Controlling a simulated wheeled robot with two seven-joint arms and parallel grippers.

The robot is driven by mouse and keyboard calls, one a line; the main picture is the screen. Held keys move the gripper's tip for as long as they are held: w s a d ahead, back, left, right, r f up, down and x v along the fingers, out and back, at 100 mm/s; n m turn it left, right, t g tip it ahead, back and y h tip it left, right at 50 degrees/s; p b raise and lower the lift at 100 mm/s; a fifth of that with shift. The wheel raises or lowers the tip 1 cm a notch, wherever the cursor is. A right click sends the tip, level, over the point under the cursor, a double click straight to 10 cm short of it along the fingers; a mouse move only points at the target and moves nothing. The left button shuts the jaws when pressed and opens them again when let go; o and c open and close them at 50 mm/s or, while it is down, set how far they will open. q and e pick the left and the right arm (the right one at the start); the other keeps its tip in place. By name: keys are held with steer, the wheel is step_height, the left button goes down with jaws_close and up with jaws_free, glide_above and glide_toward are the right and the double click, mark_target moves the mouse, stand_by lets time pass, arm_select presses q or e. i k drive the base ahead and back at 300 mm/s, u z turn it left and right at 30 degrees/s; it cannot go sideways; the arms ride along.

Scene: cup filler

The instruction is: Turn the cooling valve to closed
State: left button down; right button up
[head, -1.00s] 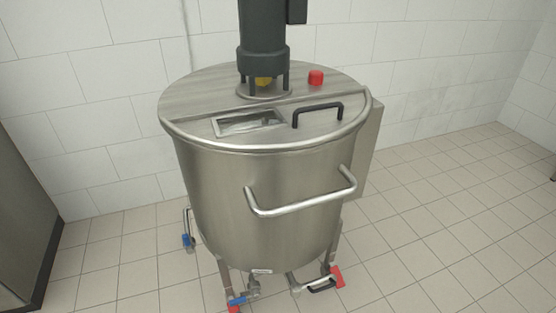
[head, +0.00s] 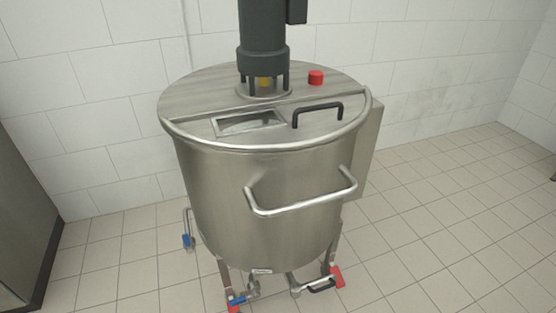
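A large steel tank (head: 250,195) stands on legs in the middle of the head view. Small valves sit low around it. One has a blue handle (head: 187,241) on a pipe at the tank's left side. Another blue handle (head: 237,301) is at the front below the tank. A valve with a black handle (head: 321,286) is at the lower right of the tank. I cannot tell which of these is the cooling valve, nor whether any is open or closed. Neither of my grippers is in view.
The tank has a steel bar handle (head: 302,207) sticking out in front, a black lid handle (head: 318,114), a red knob (head: 316,77) and a dark motor (head: 262,45) on top. A dark-edged cabinet (head: 22,215) stands at the left. Tiled floor is free at the right.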

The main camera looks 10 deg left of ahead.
mark_target(190, 249)
steer(key=u, duration=1.35)
steer(key=k, duration=0.4)
steer(key=z, duration=1)
steer(key=i, duration=1.15)
steer(key=u, duration=0.25)
